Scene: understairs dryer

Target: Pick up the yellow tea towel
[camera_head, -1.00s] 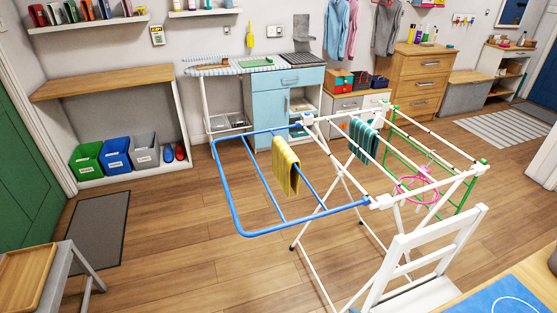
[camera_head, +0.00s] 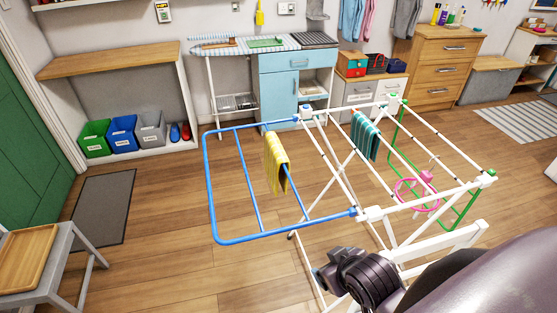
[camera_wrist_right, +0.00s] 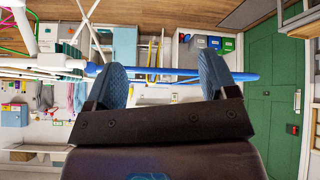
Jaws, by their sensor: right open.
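The yellow tea towel (camera_head: 276,163) hangs folded over a rail of the blue wing (camera_head: 212,190) of the drying rack, in the head view. My right gripper (camera_head: 328,285) is at the lower centre right, below and right of the towel in the picture and apart from it, partly hidden by its own wrist. In the right wrist view, which is upside down, the right gripper (camera_wrist_right: 165,78) is open with nothing held. A blue rail crosses behind its fingers, and narrow yellow strips show between them; I cannot tell if these are the towel. My left gripper is not in view.
A teal striped towel (camera_head: 366,135) and a pink ring hanger (camera_head: 416,193) hang on the white rack (camera_head: 425,212). A stool with a wooden tray (camera_head: 27,257) is at lower left.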

